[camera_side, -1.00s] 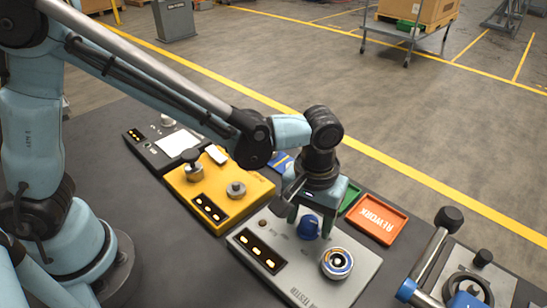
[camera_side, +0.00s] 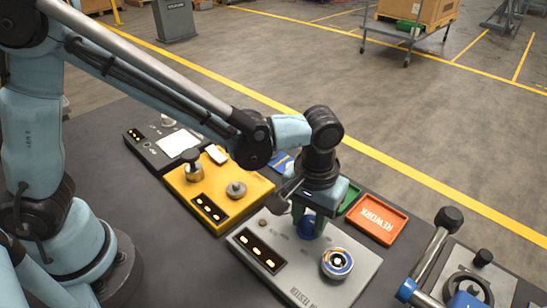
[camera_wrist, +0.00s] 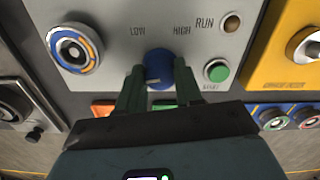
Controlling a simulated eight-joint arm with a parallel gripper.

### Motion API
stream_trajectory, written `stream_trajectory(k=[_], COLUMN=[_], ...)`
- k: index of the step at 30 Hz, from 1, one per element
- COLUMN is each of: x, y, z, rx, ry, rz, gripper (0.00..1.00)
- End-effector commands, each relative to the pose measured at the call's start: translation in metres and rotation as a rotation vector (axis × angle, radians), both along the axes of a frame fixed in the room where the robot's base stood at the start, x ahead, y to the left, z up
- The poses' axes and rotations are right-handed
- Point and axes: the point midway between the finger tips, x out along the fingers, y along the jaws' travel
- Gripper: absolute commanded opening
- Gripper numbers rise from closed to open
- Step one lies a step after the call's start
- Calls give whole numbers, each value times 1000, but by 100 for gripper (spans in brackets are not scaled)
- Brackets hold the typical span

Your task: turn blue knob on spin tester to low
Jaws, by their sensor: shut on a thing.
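The spin tester is a light grey panel box (camera_side: 300,282), near the middle bottom of the side view; its face (camera_wrist: 110,15) also fills the top of the wrist view. Its blue knob (camera_side: 307,229) sits between the fingers of my gripper (camera_side: 310,222). In the wrist view the round knob (camera_wrist: 159,66) lies below the words LOW, to the upper left, and HIGH, to the upper right. The green fingers of my gripper (camera_wrist: 160,82) are shut on the knob from both sides. Which way the knob points is hard to tell.
On the tester are a ringed dial (camera_side: 337,263), a green button (camera_wrist: 217,71) and a lamp (camera_wrist: 232,21) by RUN. A yellow box (camera_side: 220,190) stands left of it. An orange REWORK tray (camera_side: 377,219) and a blue-handled device (camera_side: 465,285) stand to the right.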

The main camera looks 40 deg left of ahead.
Motion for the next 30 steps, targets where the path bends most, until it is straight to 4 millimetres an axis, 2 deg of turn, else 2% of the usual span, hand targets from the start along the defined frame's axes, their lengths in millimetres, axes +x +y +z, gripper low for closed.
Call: stream_trajectory(k=[30], x=[0], y=[1], z=[0], rx=[1], ry=[0], rz=[-891], gripper=[5])
